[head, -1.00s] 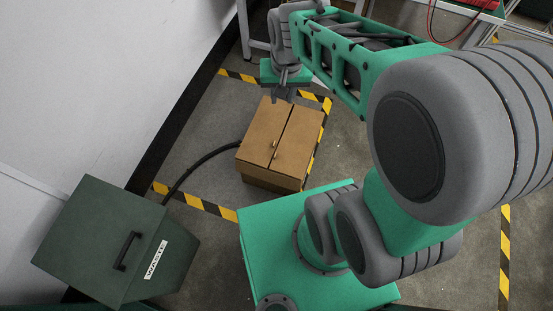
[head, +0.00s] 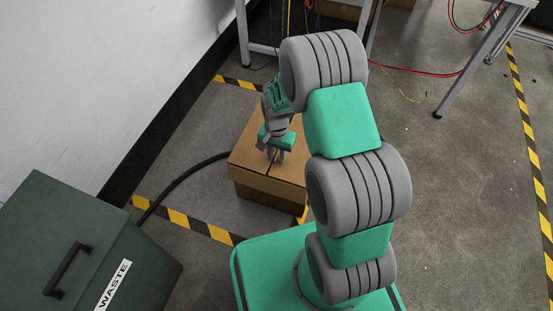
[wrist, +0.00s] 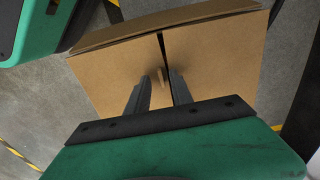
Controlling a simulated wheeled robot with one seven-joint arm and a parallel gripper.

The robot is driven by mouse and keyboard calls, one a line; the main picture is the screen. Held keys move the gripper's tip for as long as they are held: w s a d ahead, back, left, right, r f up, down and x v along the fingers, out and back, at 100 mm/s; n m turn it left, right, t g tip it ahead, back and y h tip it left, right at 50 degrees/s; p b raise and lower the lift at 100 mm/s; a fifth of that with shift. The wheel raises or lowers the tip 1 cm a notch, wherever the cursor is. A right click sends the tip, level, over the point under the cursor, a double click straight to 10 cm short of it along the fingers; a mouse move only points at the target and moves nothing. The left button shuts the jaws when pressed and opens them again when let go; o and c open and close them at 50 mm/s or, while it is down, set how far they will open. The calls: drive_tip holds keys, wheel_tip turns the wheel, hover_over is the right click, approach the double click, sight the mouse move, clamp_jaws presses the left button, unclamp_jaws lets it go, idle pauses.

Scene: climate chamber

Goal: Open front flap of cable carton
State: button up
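The brown cable carton (head: 243,157) stands on the floor inside a hazard-tape outline, partly hidden by my arm. Its top flaps lie closed, with a seam between them. In the wrist view the carton's top (wrist: 215,60) fills the upper middle, and the dark seam runs down toward my fingers. A small tan tab (wrist: 161,77) stands up from the flap on the left of the seam. My gripper (head: 276,156) is directly over the carton top, pointing down. In the wrist view its two fingers (wrist: 159,84) are apart, with the tab between them; contact with it cannot be told.
A dark green waste bin (head: 130,262) stands at the front left. A black cable (head: 185,178) curves from the carton's left side. A white wall (head: 100,80) bounds the left, and a table's legs (head: 243,35) stand behind. Floor at right (head: 450,180) is clear.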

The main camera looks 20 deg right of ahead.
drive_tip(key=shift+f, duration=0.3)
drive_tip(key=shift+c, duration=0.4)
clamp_jaws()
idle(0.8)
